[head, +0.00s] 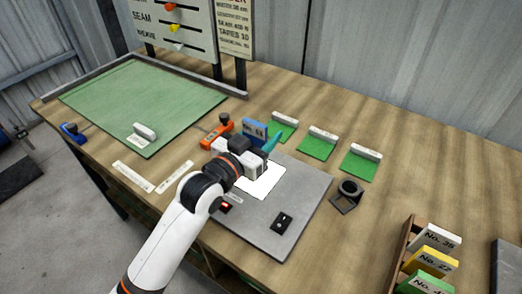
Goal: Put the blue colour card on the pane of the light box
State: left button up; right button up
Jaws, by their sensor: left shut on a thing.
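The blue colour card (254,127) stands tilted just beyond my left gripper, with its pale label showing on its upper face. My left gripper (268,145) is shut on the blue card and holds it near the far edge of the light box. The gripper partly hides the card's lower part. The light box (300,190) is a flat grey plate with a bright white pane (262,184). The pane is bare where it shows, but my wrist hides its left part. The card's height above the bench cannot be told. My right gripper is not in view.
Several green pads with white grips, one of them here (360,163), lie behind the light box. A black ring stand (349,193) is right of it. A wooden rack (402,240) holds coloured cards. A green mat (140,100) and an orange tool (215,132) lie left.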

pick_arm(q)
jog(key=shift+f, duration=1.95)
jog(key=shift+f, duration=0.15)
jog(key=o, duration=0.9)
jog(key=shift+o, duration=0.2)
jog(key=shift+s+a, duration=0.15)
jog(key=shift+s, duration=0.1)
jog(key=v, duration=0.7)
jog(key=b+v, duration=0.1)
jog(key=v, duration=0.3)
jog(key=shift+s+a+r, duration=0.1)
jog(key=shift+s+r, duration=0.15)
